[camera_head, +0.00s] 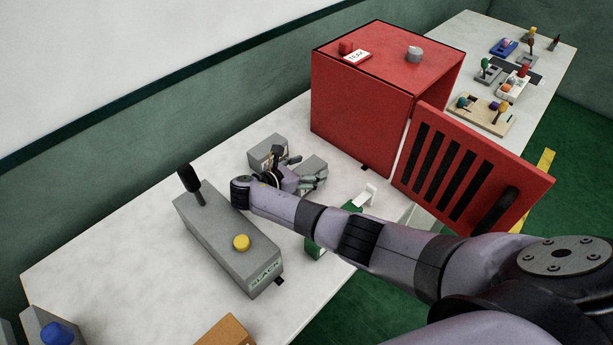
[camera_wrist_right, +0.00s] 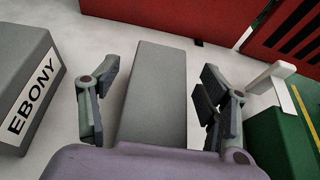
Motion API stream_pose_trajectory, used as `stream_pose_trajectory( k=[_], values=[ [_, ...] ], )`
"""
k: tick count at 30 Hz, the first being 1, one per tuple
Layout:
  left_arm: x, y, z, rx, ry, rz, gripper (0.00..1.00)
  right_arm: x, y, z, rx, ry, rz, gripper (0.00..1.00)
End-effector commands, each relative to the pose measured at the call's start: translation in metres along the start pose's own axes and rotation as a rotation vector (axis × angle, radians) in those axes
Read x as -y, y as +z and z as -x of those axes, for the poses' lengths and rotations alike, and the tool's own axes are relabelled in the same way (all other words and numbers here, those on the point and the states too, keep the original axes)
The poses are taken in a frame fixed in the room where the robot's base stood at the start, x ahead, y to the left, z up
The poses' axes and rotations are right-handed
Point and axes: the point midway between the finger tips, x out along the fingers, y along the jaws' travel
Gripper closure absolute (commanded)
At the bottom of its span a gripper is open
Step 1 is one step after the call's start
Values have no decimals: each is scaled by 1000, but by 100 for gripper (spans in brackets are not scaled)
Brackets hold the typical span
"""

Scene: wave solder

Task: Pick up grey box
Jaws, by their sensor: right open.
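A plain grey box (camera_wrist_right: 157,80) lies on the white table between the two fingers of my right gripper (camera_wrist_right: 155,100) in the wrist view. The fingers are open, one on each side of it, with visible gaps. In the head view the grey box (camera_head: 315,166) shows just past my right gripper (camera_head: 302,171), partly hidden by the fingers. A second grey box (camera_head: 266,149), labelled EBONY in the wrist view (camera_wrist_right: 22,70), stands to the left of the gripper. My left gripper is out of view.
A red cabinet (camera_head: 360,105) with its slotted door (camera_head: 470,165) open stands beyond. A green box (camera_head: 318,247) with a white handle (camera_head: 366,195) is close on the right.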

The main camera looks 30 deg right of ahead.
Motion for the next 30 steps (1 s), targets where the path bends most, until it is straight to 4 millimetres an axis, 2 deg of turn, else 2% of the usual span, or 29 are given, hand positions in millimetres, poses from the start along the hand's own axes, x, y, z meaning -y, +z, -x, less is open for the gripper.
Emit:
stream_pose_trajectory(
  k=[3, 11, 30],
  values=[
    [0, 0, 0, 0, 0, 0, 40, 0, 0, -12, 0, -1, -1, 30],
    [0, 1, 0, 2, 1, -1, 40, 0, -1, -14, -1, 1, 0, 30],
    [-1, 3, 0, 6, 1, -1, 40, 0, -1, -14, -1, 1, 0, 73]
  ],
)
